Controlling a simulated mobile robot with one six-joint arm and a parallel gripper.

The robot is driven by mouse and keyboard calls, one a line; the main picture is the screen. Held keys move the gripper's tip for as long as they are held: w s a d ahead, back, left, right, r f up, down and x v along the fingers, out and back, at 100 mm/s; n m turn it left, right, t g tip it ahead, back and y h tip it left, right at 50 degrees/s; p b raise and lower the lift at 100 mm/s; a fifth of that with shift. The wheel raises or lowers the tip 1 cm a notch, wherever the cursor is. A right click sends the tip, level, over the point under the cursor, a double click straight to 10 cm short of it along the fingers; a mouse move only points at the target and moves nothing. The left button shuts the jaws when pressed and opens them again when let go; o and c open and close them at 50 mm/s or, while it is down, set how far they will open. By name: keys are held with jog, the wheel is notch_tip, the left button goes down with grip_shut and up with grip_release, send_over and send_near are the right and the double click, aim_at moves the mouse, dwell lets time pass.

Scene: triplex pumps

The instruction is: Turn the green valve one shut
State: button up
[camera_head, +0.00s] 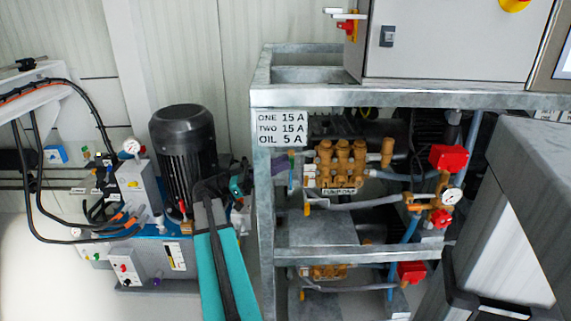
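No green valve is plain to make out. A small upright greenish-blue fitting (291,172) stands at the left of pump one, just inside the frame's left post, and I cannot tell if it is the valve. Pump one (342,160) is a brass block on the upper shelf, with its label below it. My teal arm reaches up from the bottom of the picture. My gripper (241,181) is at its far end, left of the post, small and dark. Its fingers cannot be made out, nor anything held in them.
The grey metal frame (262,210) has a post between my arm and the pumps. A black motor (183,150) and hydraulic unit stand left. Red valve boxes (448,158) and a gauge (452,196) sit right of pump one. A grey cabinet (455,40) stands above.

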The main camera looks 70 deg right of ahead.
aim_at(290, 156)
jog(key=shift+x, duration=1.05)
jog(key=shift+c, duration=0.4)
grip_shut()
jog(key=shift+s+d+r+t+y+p, duration=0.25)
jog(key=shift+t+y+p, duration=0.55)
jog(key=shift+t, duration=1.25)
jog(key=shift+s+a+r+t+y+p, duration=0.1)
jog(key=shift+r+t+y+p, duration=0.45)
jog(key=shift+t, duration=1.55)
jog(key=shift+s+d+r+t+y+p, duration=0.15)
jog(key=shift+t+y+p, duration=0.85)
jog(key=shift+t, duration=1.05)
jog(key=shift+f, duration=0.15)
